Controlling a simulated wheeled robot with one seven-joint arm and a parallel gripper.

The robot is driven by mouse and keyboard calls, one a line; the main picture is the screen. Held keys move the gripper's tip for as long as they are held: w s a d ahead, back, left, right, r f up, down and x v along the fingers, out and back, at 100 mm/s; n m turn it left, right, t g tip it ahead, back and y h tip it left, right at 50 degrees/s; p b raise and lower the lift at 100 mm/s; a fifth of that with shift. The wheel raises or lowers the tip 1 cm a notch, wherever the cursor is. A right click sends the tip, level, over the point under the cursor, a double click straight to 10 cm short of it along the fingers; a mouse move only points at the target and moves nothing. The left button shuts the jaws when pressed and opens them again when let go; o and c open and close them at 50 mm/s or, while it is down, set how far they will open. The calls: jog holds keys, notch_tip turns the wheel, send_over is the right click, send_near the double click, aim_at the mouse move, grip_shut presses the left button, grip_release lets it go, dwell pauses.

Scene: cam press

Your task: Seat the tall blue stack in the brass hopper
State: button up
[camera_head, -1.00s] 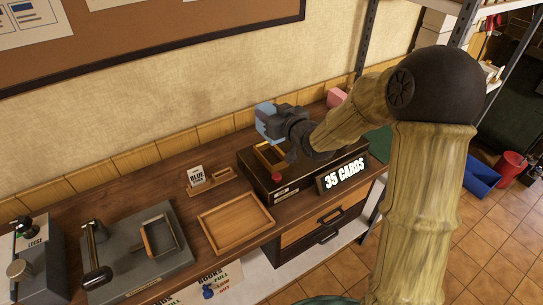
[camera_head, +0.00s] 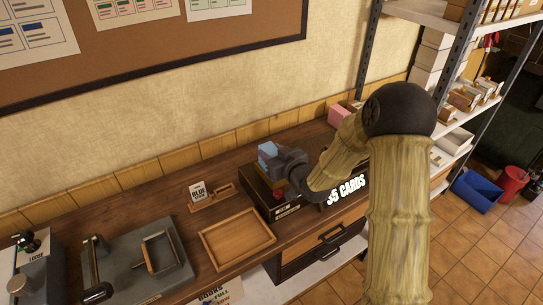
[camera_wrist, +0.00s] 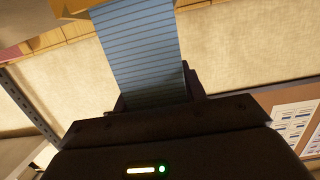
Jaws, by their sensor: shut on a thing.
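The tall blue stack (camera_head: 267,152) is held in my gripper (camera_head: 284,163) above the dark card box. In the wrist view the stack (camera_wrist: 140,48) shows as a block with many thin layer lines. My gripper (camera_wrist: 155,95) is shut on its near end there. The brass hopper is on top of the dark box and mostly hidden behind my gripper and the stack. A yellow edge (camera_wrist: 78,8) at the stack's far end in the wrist view may be the hopper. I cannot tell whether the stack is inside it.
The dark box (camera_head: 286,206) has a red button and a "35 CARDS" sign (camera_head: 348,190). An empty wooden tray (camera_head: 237,262) lies to its left, with a "BLUE" card stand (camera_head: 200,192) behind. A grey press (camera_head: 150,262) stands farther left. A pink block (camera_head: 340,116) is behind right.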

jog(key=shift+w+f, duration=0.15)
jog(key=shift+f, duration=0.7)
jog(key=shift+d+r, duration=0.1)
jog(key=shift+f, duration=0.2)
jog(key=o, duration=1.2)
jog(key=shift+o, duration=0.2)
jog(key=shift+r, duration=0.15)
jog(key=b+v, duration=0.2)
jog(key=v, duration=1)
